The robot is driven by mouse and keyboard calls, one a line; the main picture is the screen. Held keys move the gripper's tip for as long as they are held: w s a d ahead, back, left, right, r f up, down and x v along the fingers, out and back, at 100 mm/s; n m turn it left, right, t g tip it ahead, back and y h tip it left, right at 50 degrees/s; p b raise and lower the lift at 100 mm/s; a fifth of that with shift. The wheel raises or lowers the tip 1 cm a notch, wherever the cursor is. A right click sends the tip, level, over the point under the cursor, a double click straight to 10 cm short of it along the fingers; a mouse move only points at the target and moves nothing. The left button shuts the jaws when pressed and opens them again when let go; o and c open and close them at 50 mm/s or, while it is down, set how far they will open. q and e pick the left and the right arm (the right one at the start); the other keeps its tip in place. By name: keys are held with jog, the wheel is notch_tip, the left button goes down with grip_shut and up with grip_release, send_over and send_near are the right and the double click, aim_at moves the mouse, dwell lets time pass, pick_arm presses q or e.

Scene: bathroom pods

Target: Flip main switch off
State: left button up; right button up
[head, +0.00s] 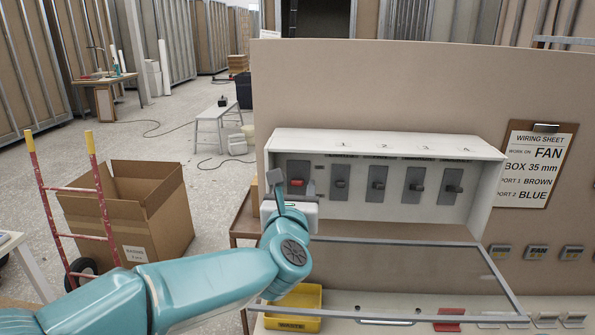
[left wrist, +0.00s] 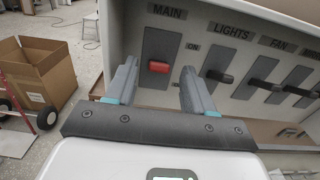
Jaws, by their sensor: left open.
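The main switch (head: 297,183) is a red lever on a dark grey plate at the left end of the white switch box (head: 487,190). In the left wrist view the red lever (left wrist: 158,66) sits under the label MAIN, with ON printed to the right of its plate. I cannot tell for sure which position it is in. My left gripper (head: 288,190) is open in front of this switch. In the left wrist view its fingers (left wrist: 160,76) stand on either side of the red lever, apart from it. My right gripper is not in view.
Several dark-levered switches, including LIGHTS (left wrist: 218,76) and FAN (left wrist: 264,84), line up to the right. A framed clear cover (head: 400,265) hangs open below the box. A yellow bin (head: 300,300) stands under it. A wiring sheet (head: 536,168) hangs at right. A cardboard box (head: 125,215) stands left.

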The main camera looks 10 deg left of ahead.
aim_at(296, 181)
pick_arm(q)
jog(key=w+p, duration=0.1)
jog(key=w, duration=0.2)
jog(key=shift+w+a, duration=0.1)
jog(key=shift+w, duration=0.2)
jog(key=shift+w+f, duration=0.15)
jog(key=shift+w, duration=0.05)
jog(key=shift+s, duration=0.25)
jog(key=shift+s+r, duration=0.1)
jog(key=shift+r, duration=0.1)
jog(key=shift+c, duration=0.6)
grip_shut()
jog(key=f+t+b, duration=0.1)
jog(key=t+b, duration=0.1)
jog(key=b, duration=1.2)
jog(key=shift+f+t, duration=0.1)
jog(key=shift+t, duration=0.3)
jog(key=shift+r, duration=0.25)
jog(key=shift+s+r, duration=0.1)
